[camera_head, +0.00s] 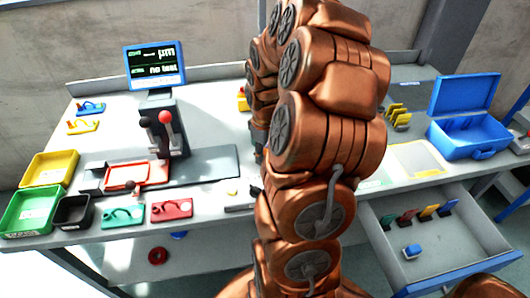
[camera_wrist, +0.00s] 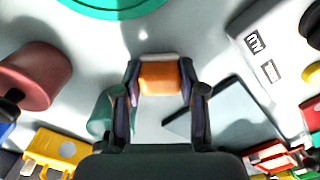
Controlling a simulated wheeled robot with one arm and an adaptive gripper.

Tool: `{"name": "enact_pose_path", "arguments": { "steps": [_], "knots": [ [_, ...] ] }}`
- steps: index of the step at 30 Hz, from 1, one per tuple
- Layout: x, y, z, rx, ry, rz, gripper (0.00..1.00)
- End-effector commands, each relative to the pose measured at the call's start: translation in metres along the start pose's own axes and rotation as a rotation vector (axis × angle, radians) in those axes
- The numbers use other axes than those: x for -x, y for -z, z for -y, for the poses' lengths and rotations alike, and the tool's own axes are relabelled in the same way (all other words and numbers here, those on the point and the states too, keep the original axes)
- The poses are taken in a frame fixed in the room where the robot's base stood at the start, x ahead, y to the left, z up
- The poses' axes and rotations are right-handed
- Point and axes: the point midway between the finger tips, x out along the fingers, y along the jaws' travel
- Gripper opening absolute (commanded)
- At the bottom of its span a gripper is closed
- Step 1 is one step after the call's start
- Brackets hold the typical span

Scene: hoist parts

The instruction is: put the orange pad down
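The orange pad (camera_wrist: 160,79) shows in the wrist view as a small block between my fingertips. My gripper (camera_wrist: 161,84) has a finger against each side of it and appears shut on it. The surface beyond the pad is pale and blurred, and I cannot tell how far the pad is from it. In the head view my arm hides the gripper and the pad.
The workbench (camera_head: 215,104) carries a yellow bin (camera_head: 50,168), a green bin (camera_head: 30,209), a black bin (camera_head: 74,211), a lever device (camera_head: 170,130) with a screen, and a blue case (camera_head: 468,135). An open drawer (camera_head: 450,258) holds several coloured pieces at the right.

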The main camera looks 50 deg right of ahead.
Motion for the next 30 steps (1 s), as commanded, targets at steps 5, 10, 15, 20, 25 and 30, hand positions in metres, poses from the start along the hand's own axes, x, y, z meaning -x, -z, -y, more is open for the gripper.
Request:
{"name": "enact_pose_path", "arguments": {
  "steps": [5, 10, 15, 20, 25, 30],
  "knots": [
    [0.0, 0.0, 0.0, 0.0, 0.0, 0.0, 0.58],
    [0.0, 0.0, 0.0, 0.0, 0.0, 0.0, 0.66],
    [0.0, 0.0, 0.0, 0.0, 0.0, 0.0, 0.66],
    [0.006, 0.0, 0.0, 0.0, -0.001, -0.001, 0.66],
    [0.029, 0.001, 0.0, 0.001, -0.003, -0.004, 0.66],
    [0.059, 0.002, -0.001, 0.001, -0.003, -0.005, 0.66]
  ]
}}
